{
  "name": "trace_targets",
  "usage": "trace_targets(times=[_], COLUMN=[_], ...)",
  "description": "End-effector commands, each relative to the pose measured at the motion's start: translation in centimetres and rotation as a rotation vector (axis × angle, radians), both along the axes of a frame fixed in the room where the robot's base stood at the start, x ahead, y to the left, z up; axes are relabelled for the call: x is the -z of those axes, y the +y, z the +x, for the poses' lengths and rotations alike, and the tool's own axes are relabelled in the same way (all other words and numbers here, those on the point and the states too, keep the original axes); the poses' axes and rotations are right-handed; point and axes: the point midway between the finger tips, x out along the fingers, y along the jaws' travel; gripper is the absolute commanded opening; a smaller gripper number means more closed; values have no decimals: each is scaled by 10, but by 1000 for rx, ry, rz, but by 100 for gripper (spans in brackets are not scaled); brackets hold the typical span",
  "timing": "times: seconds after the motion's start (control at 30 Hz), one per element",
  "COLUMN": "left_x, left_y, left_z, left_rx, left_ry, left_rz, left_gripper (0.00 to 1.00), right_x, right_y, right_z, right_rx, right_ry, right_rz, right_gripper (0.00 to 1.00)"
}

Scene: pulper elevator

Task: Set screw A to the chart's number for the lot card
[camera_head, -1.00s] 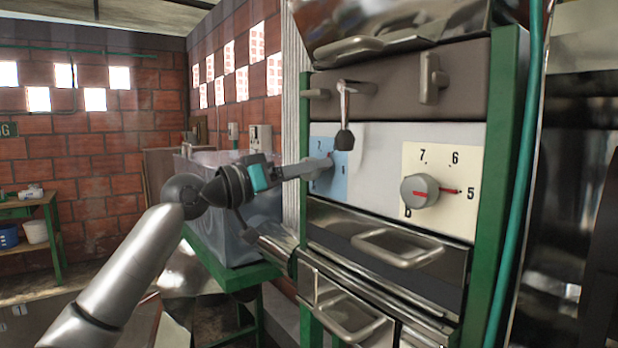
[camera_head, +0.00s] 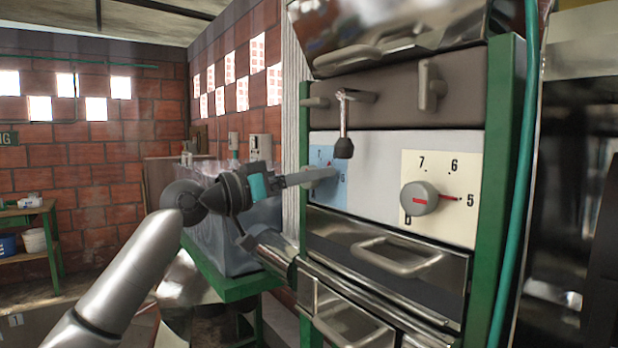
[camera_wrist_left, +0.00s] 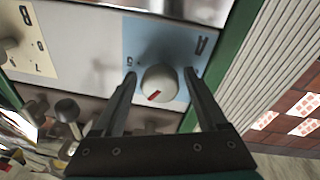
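Screw A is a pale round knob with a red mark (camera_wrist_left: 160,83) on a blue plate (camera_wrist_left: 150,40) lettered A, in the left wrist view. In the head view the blue plate (camera_head: 322,157) is at the panel's left end, and my gripper largely hides the knob. My left gripper (camera_wrist_left: 160,74) is open, with one finger on each side of knob A. Narrow gaps show between fingers and knob; contact is not visible. The left gripper (camera_head: 327,176) reaches the plate from the left in the head view. I cannot read the knob's number. No chart or lot card is recognisable. My right gripper is not in view.
Knob B (camera_head: 419,199), on a cream plate (camera_head: 456,212), has its red pointer toward 5. A black-knobbed lever (camera_head: 344,147) hangs just above and right of my left gripper. Drawer handles (camera_head: 397,257) stick out below. A green post (camera_wrist_left: 237,50) stands beside plate A.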

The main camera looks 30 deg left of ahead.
Motion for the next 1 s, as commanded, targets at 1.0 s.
trace_targets(times=[1.0], left_x=[12], left_y=[36], left_z=[-74], left_rx=[-1], left_ry=[0], left_rz=[0], left_gripper=[80], right_x=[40], right_y=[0], right_z=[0], right_rx=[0], right_ry=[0], right_rz=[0], right_gripper=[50])
